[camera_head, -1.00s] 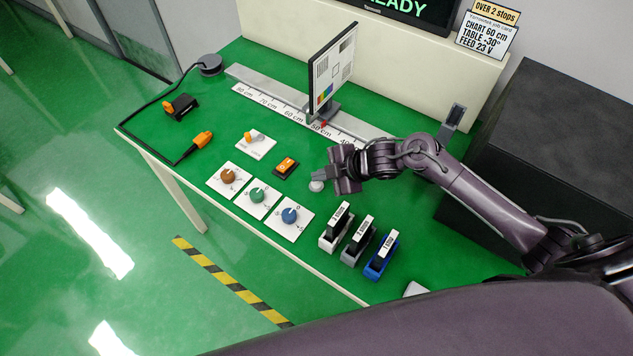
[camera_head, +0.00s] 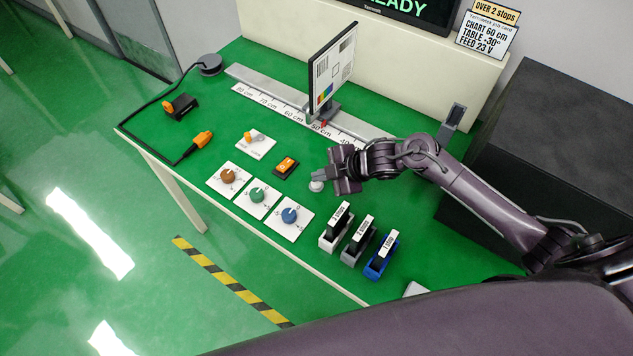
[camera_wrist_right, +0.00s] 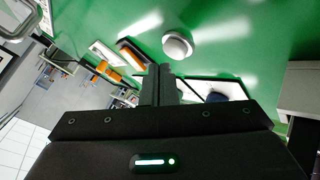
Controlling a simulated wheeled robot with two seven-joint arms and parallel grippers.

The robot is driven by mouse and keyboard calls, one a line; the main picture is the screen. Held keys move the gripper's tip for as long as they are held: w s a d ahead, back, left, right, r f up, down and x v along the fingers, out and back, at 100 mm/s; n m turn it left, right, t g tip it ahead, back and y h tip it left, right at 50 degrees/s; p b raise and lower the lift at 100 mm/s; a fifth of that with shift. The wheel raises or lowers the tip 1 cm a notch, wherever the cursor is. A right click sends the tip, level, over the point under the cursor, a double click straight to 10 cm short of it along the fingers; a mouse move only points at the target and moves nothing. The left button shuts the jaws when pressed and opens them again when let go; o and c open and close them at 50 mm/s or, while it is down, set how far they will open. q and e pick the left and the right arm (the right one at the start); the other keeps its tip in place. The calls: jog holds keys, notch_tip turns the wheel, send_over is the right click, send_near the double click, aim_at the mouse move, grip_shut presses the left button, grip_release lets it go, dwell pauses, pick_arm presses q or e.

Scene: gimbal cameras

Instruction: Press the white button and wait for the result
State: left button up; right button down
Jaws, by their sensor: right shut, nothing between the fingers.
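The white button (camera_head: 317,186) is a small round knob on the green table, just left of my right gripper. It also shows in the right wrist view (camera_wrist_right: 177,44), beyond the fingertips. My right gripper (camera_head: 338,172) is shut and empty, close beside the button in the head view. In the right wrist view the shut fingers (camera_wrist_right: 160,72) end a little short of the button, and a green gap shows between them. The screen (camera_head: 405,8) on the back ledge shows green text ending in "EADY"; its top is cut off. My left gripper is not in view.
Three dials (camera_head: 258,196), an orange switch (camera_head: 285,167) and a white plate with an orange lever (camera_head: 256,144) lie left of the button. Three labelled blocks in holders (camera_head: 359,240) stand in front. A chart (camera_head: 333,68) stands on a ruler rail behind. A dark box (camera_head: 550,150) fills the right.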

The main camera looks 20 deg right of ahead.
aim_at(321, 185)
jog(key=shift+f, duration=0.35)
jog(key=shift+f+b, duration=0.4)
dwell(0.5)
dwell(0.3)
jog(key=shift+r+p, duration=0.8)
jog(key=shift+r, duration=0.05)
jog(key=shift+r, duration=0.1)
notch_tip(321, 185, up, 5)
jog(key=p, duration=0.4)
jog(key=shift+p, duration=0.3)
dwell(0.3)
